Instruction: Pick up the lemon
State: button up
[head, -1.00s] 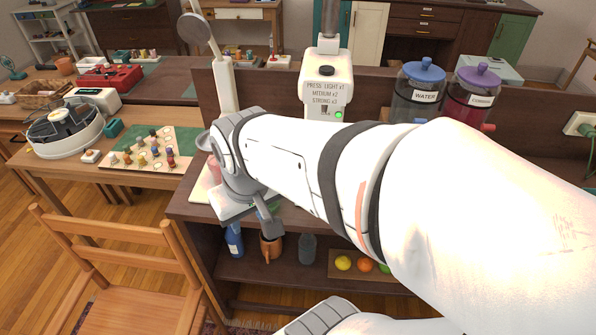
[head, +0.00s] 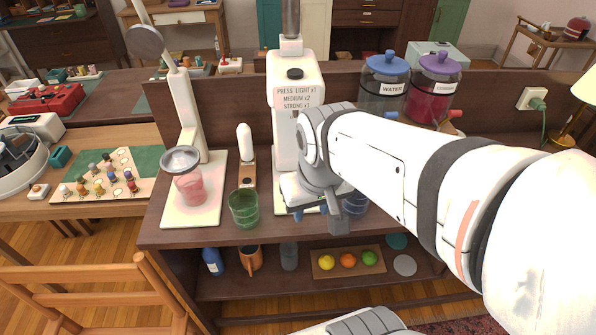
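The lemon (head: 326,262) is a small yellow fruit on the lower shelf of the dark wooden counter. It is the leftmost of three fruits on a wooden board (head: 337,273), and nothing covers it. My gripper (head: 331,208) is above the counter top, in front of the white dispenser, higher than the lemon and apart from it. My own wrist and arm hide much of the gripper. I cannot tell how far its fingers are spread.
An orange (head: 348,260) and a green lime (head: 370,258) sit right of the lemon. A grey cup (head: 289,256), a copper mug (head: 251,259) and a blue bottle (head: 212,261) stand to its left. The counter top (head: 262,230) overhangs the shelf. A green glass (head: 244,208) stands near its edge.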

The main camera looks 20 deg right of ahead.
aim_at(327, 262)
jog(key=z, duration=0.1)
jog(key=k, duration=0.6)
jog(key=z, duration=0.3)
jog(key=i, duration=0.5)
jog(key=u, duration=1.5)
jog(key=k, duration=1.25)
jog(key=z, duration=0.9)
